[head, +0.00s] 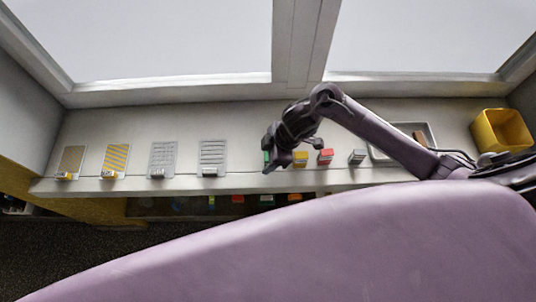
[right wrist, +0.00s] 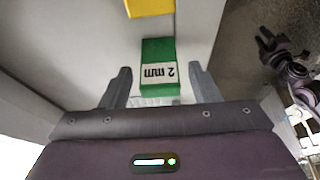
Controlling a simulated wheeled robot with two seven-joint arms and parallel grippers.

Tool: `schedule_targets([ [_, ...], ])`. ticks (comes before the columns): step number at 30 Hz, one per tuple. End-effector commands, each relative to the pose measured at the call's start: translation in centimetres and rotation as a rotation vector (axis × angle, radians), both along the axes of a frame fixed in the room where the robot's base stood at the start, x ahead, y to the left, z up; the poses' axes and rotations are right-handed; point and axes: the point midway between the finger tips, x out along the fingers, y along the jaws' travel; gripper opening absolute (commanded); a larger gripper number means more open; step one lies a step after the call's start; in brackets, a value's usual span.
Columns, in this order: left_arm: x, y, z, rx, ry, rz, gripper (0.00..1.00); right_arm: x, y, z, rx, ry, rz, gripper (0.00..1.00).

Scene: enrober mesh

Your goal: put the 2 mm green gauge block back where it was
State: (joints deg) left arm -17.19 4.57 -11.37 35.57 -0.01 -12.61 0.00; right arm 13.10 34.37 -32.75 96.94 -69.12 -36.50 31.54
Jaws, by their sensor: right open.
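The green 2 mm gauge block (right wrist: 158,62) stands on the pale ledge, its label upside down in the right wrist view. In the head view a sliver of it (head: 266,157) shows left of my right gripper (head: 277,163). In the right wrist view the two fingers of my right gripper (right wrist: 160,78) are apart, one on each side of the block's near end, with a gap on both sides. A dark gripper shape, apparently my left one (right wrist: 280,50), hangs at the right of the right wrist view, too small to read its jaws.
A yellow block (head: 300,158), a red block (head: 325,156) and a grey block (head: 357,157) stand right of the green one. A pale tray (head: 378,156) and a yellow bin (head: 502,131) lie further right. Several mesh panels (head: 212,154) with small blocks lie left. The ledge's front edge is close.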

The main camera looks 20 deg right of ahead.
Motion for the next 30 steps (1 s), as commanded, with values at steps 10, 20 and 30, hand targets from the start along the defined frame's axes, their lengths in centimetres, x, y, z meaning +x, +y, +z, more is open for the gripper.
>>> schedule_targets([
  [10, 0.0, 0.0, 0.0, 0.0, 0.0, -0.001, 0.33, -0.1, -0.7, 2.0, -0.001, -0.004, 0.002, 0.56],
  [20, -0.1, 0.0, -0.2, 0.0, 0.001, -0.003, 0.33, -0.8, -3.4, 8.5, -0.005, -0.005, 0.003, 0.56],
  [30, -0.1, 0.0, 0.1, 0.0, 0.001, -0.003, 0.33, -1.3, -4.4, 11.4, -0.001, 0.0, 0.001, 0.56],
])
